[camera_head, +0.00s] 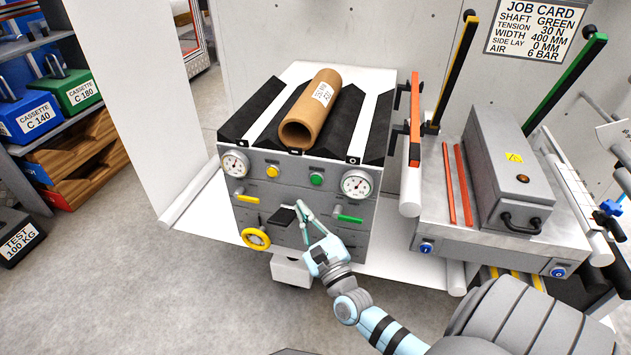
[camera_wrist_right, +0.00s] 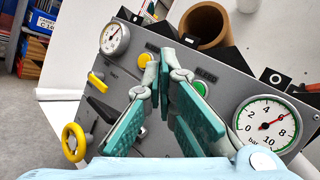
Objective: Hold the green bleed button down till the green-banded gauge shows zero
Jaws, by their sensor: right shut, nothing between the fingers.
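The green bleed button (camera_head: 317,179) is on the grey panel of the cabinet, left of the green-banded gauge (camera_head: 357,184). In the right wrist view the button (camera_wrist_right: 201,88) is partly behind a finger, and the gauge (camera_wrist_right: 267,125) has its red needle pointing up and right, near 6. My right gripper (camera_head: 300,207) is in front of the panel, below and left of the button in the head view. Its teal fingers (camera_wrist_right: 164,62) are shut and empty, and I see no contact with the button. My left gripper is out of view.
A yellow button (camera_head: 272,171) and a second gauge (camera_head: 235,163) are to the left. A green lever (camera_head: 347,219), yellow lever (camera_head: 246,198), black handle (camera_head: 282,215) and yellow handwheel (camera_head: 256,238) stick out from the panel. A cardboard tube (camera_head: 312,108) lies on top.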

